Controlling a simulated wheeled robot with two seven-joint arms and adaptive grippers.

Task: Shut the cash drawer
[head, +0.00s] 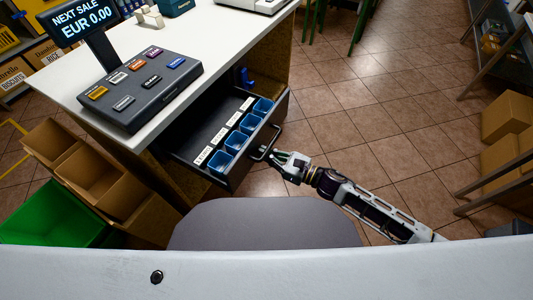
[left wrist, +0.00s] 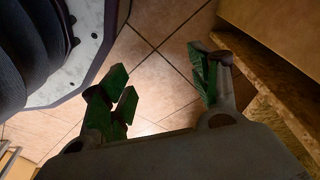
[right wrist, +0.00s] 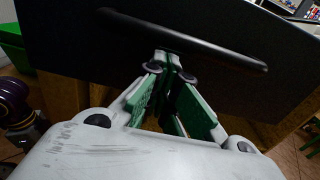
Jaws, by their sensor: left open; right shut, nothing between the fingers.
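My right gripper (head: 280,158) is at the drawer's front by the handle. In the right wrist view its fingertips (right wrist: 168,58) are shut together just below the handle bar, with nothing between them; I cannot tell whether they touch the front. My left gripper (left wrist: 160,85) is open and empty above the tiled floor, and is not in the head view.
The counter (head: 190,40) carries a dark keypad (head: 140,88) and a price display (head: 82,22). Wooden bins (head: 95,180) and a green crate (head: 50,215) stand at the left. Cardboard boxes (head: 505,120) and a shelf stand at the right. The tiled floor between is clear.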

